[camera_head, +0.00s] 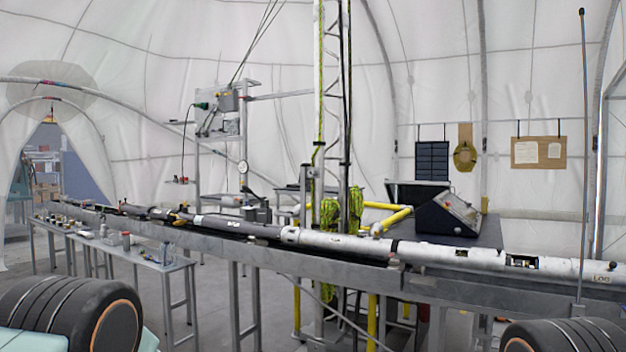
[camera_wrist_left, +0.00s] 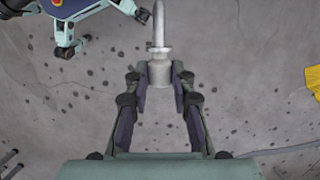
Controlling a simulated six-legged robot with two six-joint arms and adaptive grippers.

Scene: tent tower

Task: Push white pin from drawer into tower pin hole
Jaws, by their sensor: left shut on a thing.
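In the left wrist view my left gripper (camera_wrist_left: 160,78) is shut on the wide collar of a pale grey-white pin (camera_wrist_left: 158,38). The pin's narrow pointed end sticks out away from the gripper, toward the top of the picture. Grey speckled ground lies beyond it. In the head view the tower (camera_head: 345,100), a tall thin lattice mast, rises behind the long pipe rig. Its pin hole cannot be made out. I cannot identify a drawer in either view. Neither gripper shows in the head view, and my right gripper is not seen.
A long rail with a white and dark pipe (camera_head: 340,243) crosses the head view in front of the tower. A low bench (camera_head: 150,257) stands at left. A black console case (camera_head: 447,217) sits behind the pipe. A yellow object (camera_wrist_left: 313,82) is at the wrist view's right edge.

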